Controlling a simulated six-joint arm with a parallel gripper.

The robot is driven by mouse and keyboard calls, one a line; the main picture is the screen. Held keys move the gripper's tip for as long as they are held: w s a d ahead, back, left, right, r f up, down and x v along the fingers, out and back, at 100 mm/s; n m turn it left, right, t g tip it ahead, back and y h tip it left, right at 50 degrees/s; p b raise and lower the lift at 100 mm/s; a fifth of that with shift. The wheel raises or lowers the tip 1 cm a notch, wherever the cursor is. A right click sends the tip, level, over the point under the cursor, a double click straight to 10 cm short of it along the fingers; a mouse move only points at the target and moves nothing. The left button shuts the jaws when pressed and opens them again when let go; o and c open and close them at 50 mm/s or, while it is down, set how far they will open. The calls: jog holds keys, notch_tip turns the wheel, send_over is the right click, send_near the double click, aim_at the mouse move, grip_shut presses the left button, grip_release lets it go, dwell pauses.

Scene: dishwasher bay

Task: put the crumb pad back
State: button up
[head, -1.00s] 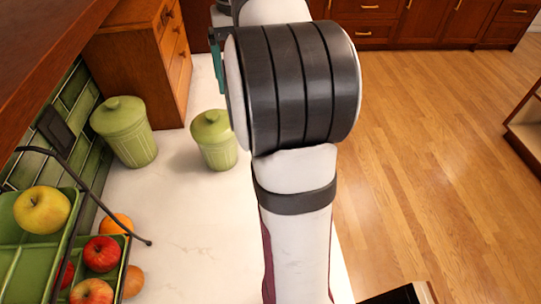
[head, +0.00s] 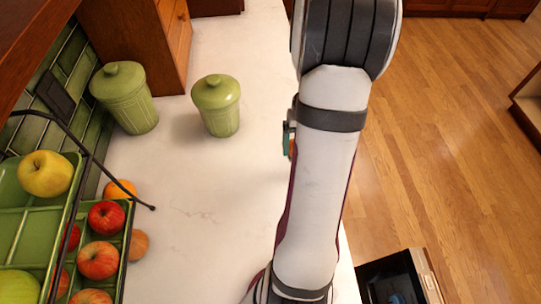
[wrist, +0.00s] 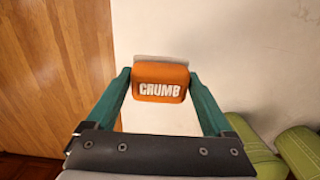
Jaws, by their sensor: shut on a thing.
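The crumb pad (wrist: 160,70) is an orange block with white "CRUMB" lettering. In the wrist view it sits between the two teal fingers of my gripper (wrist: 159,78), which is shut on it. The white counter shows behind and around the pad; I cannot tell whether the pad touches it. In the head view only a small teal part of my gripper (head: 288,140) shows at the left edge of my arm, over the counter's right side.
Two green lidded canisters (head: 217,105) (head: 125,97) stand on the white counter (head: 190,190). A green fruit rack (head: 75,225) with apples is at the left. A wooden cabinet (head: 135,45) stands at the back. The middle of the counter is clear; wooden floor (head: 455,150) lies to the right.

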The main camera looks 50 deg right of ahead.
send_over(271, 161)
notch_tip(271, 161, down, 5)
notch_tip(271, 161, down, 4)
jog(key=shift+w+f, duration=0.1)
jog(key=shift+f, duration=0.1)
jog(key=o, duration=1.2)
